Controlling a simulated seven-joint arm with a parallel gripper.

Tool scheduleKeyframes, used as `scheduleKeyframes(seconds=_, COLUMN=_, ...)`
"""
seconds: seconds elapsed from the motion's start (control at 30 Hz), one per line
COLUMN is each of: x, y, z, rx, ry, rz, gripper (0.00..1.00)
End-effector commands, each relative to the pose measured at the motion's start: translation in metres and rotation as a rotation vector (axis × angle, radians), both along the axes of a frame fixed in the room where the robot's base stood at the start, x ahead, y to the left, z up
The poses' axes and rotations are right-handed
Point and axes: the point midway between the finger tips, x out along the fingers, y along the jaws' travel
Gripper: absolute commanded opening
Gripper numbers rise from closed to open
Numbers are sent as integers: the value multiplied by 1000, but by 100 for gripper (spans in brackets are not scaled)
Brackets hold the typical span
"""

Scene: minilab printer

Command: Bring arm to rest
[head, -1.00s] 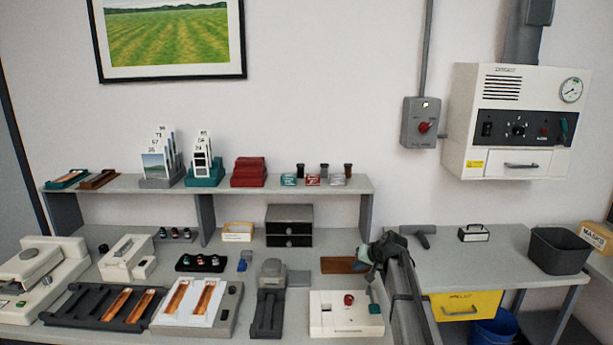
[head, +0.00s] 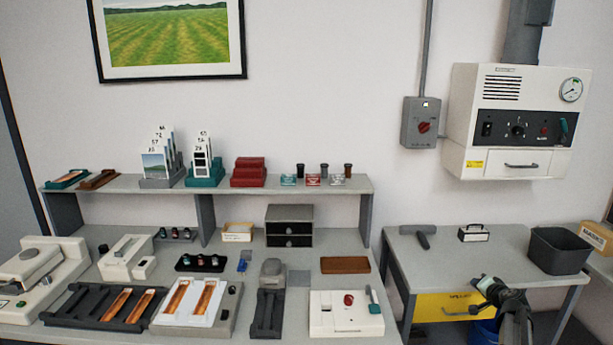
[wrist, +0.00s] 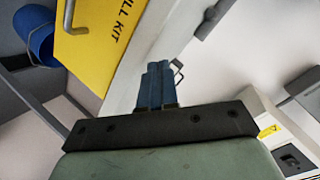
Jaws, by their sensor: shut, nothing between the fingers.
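My gripper (head: 478,295) is at the lower right in the head view, in front of the right-hand table (head: 425,262) and beside the yellow spill kit drawer (head: 432,306). It is apart from the things on the tables. In the wrist view its blue fingers (wrist: 155,88) are together with nothing between them. The spill kit drawer also shows at the upper left of the wrist view (wrist: 105,25).
A dark grey bin (head: 558,252), a small black-and-white case (head: 474,232) and a dark grey T-shaped tool (head: 420,237) are on the right-hand table. A blue bucket (wrist: 36,35) stands below. The left bench carries trays and a white box with a red knob (head: 345,318).

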Motion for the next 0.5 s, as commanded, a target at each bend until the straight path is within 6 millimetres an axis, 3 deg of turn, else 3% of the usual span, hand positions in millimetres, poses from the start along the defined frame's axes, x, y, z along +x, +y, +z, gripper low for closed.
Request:
scheduleKeyframes(seconds=0.07, x=-13, y=-15, z=-9, rx=5, ry=-3, rz=-34, gripper=0)
scheduleKeyframes(seconds=0.17, x=-23, y=-16, z=-25, rx=12, ry=10, rz=-46, gripper=0)
scheduleKeyframes(seconds=0.33, x=-33, y=1, z=-56, rx=22, ry=55, rz=-28, gripper=0)
scheduleKeyframes(seconds=0.5, x=-42, y=35, z=-93, rx=30, ry=124, rz=23, gripper=0)
